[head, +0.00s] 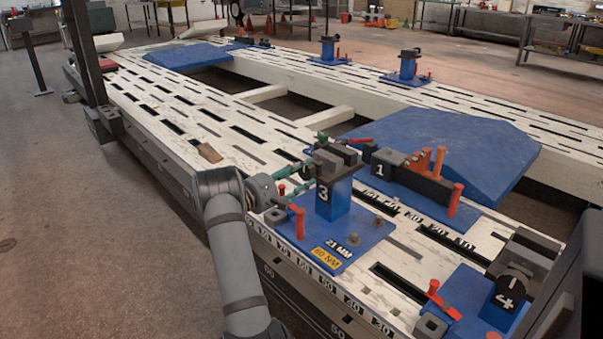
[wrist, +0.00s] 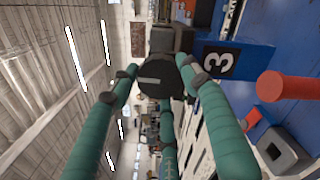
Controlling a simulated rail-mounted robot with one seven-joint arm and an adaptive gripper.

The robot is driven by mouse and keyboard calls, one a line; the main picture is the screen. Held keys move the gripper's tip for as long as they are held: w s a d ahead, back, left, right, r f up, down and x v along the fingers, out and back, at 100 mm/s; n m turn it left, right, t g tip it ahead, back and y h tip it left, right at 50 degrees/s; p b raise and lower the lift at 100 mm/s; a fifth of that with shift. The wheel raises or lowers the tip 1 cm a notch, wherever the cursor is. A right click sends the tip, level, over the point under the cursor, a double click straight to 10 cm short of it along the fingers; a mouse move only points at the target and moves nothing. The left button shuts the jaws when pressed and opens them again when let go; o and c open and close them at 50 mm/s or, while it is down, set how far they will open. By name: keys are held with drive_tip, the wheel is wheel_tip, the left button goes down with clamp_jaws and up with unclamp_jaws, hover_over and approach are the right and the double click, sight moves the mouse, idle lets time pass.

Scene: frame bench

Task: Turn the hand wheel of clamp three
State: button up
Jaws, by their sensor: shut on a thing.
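Clamp three is a blue post (head: 340,199) with a white 3 and a dark grey jaw block on top. It also shows sideways in the wrist view (wrist: 245,62). Its hand wheel (wrist: 160,77) is round and black with a pale line across its face. My gripper (wrist: 163,84) has teal fingers with dark tips, shut on the wheel from both sides. In the head view my gripper (head: 300,172) reaches the clamp from the left; the wheel is mostly hidden there by the fingers.
Clamp three's blue base plate (head: 362,238) carries red-handled parts and bolts. Clamp one (head: 384,165) stands close behind, with orange and red handles. Clamp four (head: 506,290) is at the front right. A blue panel (head: 440,145) lies behind. The slotted white frame (head: 190,120) is mostly clear at left.

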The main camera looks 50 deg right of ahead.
drive_tip(key=shift+w+a+f, duration=0.15)
drive_tip(key=shift+w, duration=0.05)
drive_tip(key=o, duration=0.9)
drive_tip(key=shift+f, duration=0.1)
drive_tip(key=shift+o, duration=1.2)
drive_tip(key=shift+s, duration=0.1)
drive_tip(key=w+a, duration=0.2)
drive_tip(key=a, duration=0.9)
drive_tip(key=shift+a, duration=0.35)
